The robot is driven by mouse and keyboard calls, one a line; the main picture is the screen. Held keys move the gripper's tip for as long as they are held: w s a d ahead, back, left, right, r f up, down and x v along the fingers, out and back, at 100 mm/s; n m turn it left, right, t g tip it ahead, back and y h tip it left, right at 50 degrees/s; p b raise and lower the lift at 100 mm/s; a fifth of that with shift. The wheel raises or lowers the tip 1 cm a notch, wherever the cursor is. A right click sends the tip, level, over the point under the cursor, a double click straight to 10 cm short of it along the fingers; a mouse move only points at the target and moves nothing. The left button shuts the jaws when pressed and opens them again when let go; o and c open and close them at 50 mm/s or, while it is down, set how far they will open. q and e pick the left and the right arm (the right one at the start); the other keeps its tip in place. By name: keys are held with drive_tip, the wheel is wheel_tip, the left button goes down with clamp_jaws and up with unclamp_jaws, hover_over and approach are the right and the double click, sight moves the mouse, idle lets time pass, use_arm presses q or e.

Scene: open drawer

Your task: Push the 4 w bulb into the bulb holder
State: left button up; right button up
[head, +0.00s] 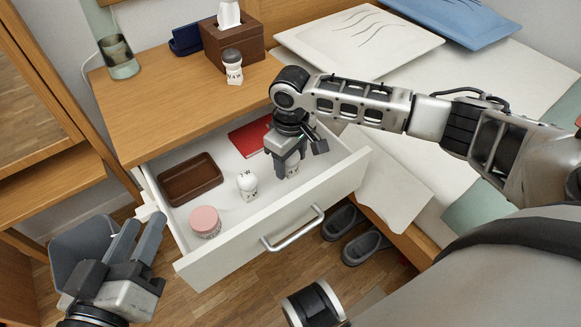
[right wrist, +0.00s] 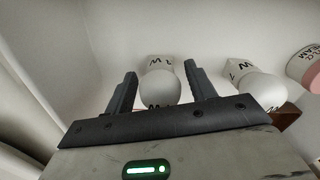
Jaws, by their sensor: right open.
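The drawer (head: 232,250) is pulled out. A white bulb (head: 292,168) stands in it under my right gripper (head: 286,170). In the right wrist view this bulb (right wrist: 160,88) sits between the two open fingers (right wrist: 158,88), with clear gaps on both sides; its label ends in W, its number is unclear. A second white bulb (head: 247,184), seemingly marked 7 W, stands left of it and also shows in the right wrist view (right wrist: 256,82). A white piece with a dark top (head: 232,68), possibly the bulb holder, stands on the cabinet top. My left gripper (head: 140,235) is open and empty, left of the drawer.
The drawer also holds a brown tray (head: 163,198), a pink-lidded jar (head: 205,222) and a red book (head: 250,136). A tissue box (head: 232,42), a dark blue item (head: 186,38) and a glass (head: 118,55) stand on the cabinet. The bed lies to the right.

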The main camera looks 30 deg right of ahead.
drive_tip(key=shift+f, duration=0.45)
use_arm(q)
drive_tip(key=shift+r, duration=0.15)
use_arm(e)
drive_tip(key=c, duration=1)
drive_tip(key=shift+r, duration=0.1)
